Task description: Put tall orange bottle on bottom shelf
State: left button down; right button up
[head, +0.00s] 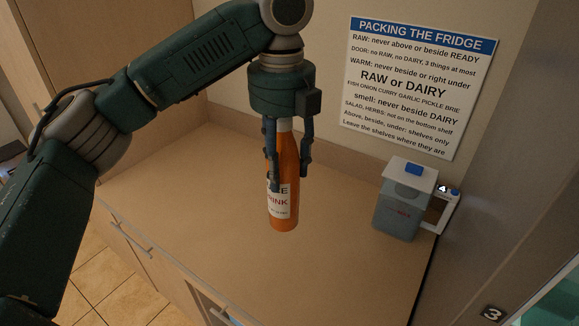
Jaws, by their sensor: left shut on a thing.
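The tall orange bottle (285,170) has a white label with partly hidden lettering ending in "RINK". It hangs upright in my left gripper (290,165), which is shut on its upper part from above. The bottle appears to be over the tan counter; I cannot tell whether its base touches the surface. The bottom shelf is not in view. My right gripper is not in view.
A grey container with a white lid and blue knob (404,205) stands at the right of the counter (210,195). A "PACKING THE FRIDGE" sign (415,88) hangs on the back wall. The counter's left part is clear.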

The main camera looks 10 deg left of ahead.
pick_arm(q)
jog(key=shift+r, duration=0.3)
jog(key=s+a+f+n+b, duration=0.1)
jog(key=f+n, duration=0.4)
jog(key=n, duration=0.5)
jog(key=s+a+f+n+b, duration=0.2)
jog(key=s+a+f+n, duration=0.2)
jog(key=n, duration=0.7)
jog(key=s+a+f+n+b, duration=0.2)
jog(key=s+f+n, duration=0.4)
jog(key=n, duration=0.5)
jog(key=shift+a+f, duration=0.6)
jog(key=shift+f, duration=0.05)
jog(key=shift+s+d, duration=0.1)
jog(key=shift+s, duration=0.05)
